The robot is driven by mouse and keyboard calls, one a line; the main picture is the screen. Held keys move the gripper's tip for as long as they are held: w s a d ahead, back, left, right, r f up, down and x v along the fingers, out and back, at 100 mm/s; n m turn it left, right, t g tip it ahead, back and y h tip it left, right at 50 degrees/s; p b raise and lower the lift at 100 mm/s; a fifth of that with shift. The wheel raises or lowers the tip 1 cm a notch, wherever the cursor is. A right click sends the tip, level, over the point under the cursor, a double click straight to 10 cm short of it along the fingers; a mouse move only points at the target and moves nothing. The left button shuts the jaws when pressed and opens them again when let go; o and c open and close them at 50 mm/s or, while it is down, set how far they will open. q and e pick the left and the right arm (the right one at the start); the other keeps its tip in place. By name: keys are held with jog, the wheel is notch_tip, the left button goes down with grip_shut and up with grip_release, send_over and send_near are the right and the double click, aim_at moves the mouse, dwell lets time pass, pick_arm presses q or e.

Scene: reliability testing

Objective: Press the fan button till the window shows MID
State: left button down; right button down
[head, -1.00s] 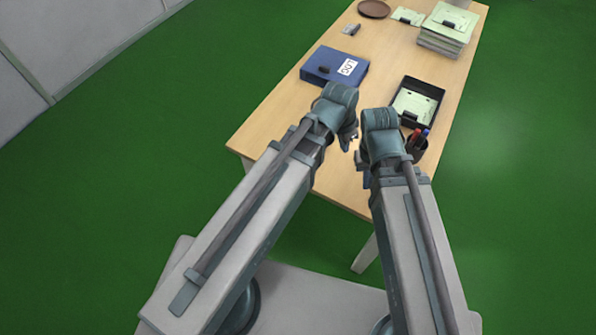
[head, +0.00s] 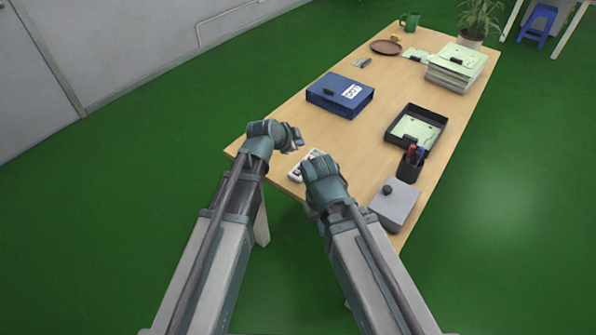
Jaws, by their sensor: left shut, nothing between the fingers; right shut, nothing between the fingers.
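A small white device (head: 296,173) like a remote control lies near the front left part of the wooden table. It is partly hidden by my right gripper. A fan button and the text in its window are too small to read. My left gripper (head: 296,142) is shut and empty, just beyond and left of the device, with its tips pointing right. My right gripper (head: 318,180) is shut and empty, over the device's right side; its fingertips are mostly hidden behind the wrist. I cannot tell whether it touches the device.
On the table (head: 290,118) stand a grey box with a dark knob (head: 399,202), a pen cup (head: 409,166), a black tray (head: 442,121), a blue binder (head: 325,100) and stacked papers (head: 455,70). A brown plate (head: 386,47) and green mug (head: 410,21) are at the back.

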aim_at(299, 171)
pick_arm(q)
notch_tip(299, 171, down, 9)
jog(key=b, duration=0.8)
jog(key=shift+b, duration=0.4)
dwell(1.6)
jog(key=shift+f+b, duration=0.35)
jog(key=shift+b, duration=0.05)
jog(key=shift+f+b, duration=0.3)
jog(key=shift+b, duration=0.05)
dwell(0.4)
dwell(0.3)
jog(key=shift+r+p, duration=0.75)
jog(key=shift+r, duration=0.1)
